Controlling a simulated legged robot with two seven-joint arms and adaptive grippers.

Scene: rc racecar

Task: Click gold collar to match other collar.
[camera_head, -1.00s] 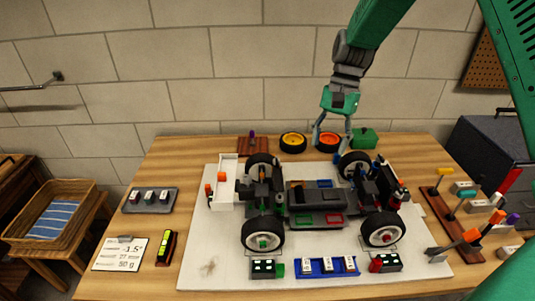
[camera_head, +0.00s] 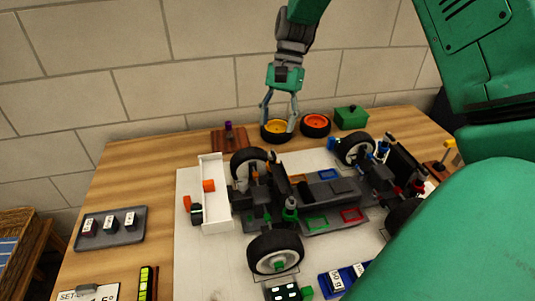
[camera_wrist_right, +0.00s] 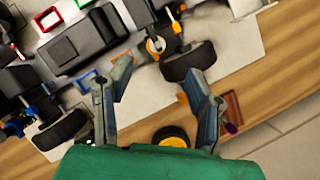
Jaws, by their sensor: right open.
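The RC car (camera_head: 330,190) stands on a pale mat. A gold collar (camera_wrist_right: 155,46) shows as a small ring on a shock beside a black tyre in the right wrist view; its exact setting is too small to read. In the head view, it is too small to tell from other parts. I cannot tell which part is the matching collar. My right gripper (camera_head: 280,108) is open and empty. It is behind the car, above the yellow-rimmed wheel in the picture. In the right wrist view its fingers (camera_wrist_right: 157,75) point toward the gold collar, spread apart. My left gripper is out of view.
A yellow-rimmed wheel (camera_head: 276,131), an orange-rimmed wheel (camera_head: 315,125) and a green box (camera_head: 351,118) stand along the table's back. A white tray (camera_head: 213,165) stands left of the car. A grey tray (camera_head: 110,240) lies further left. Green arm parts cover the lower right.

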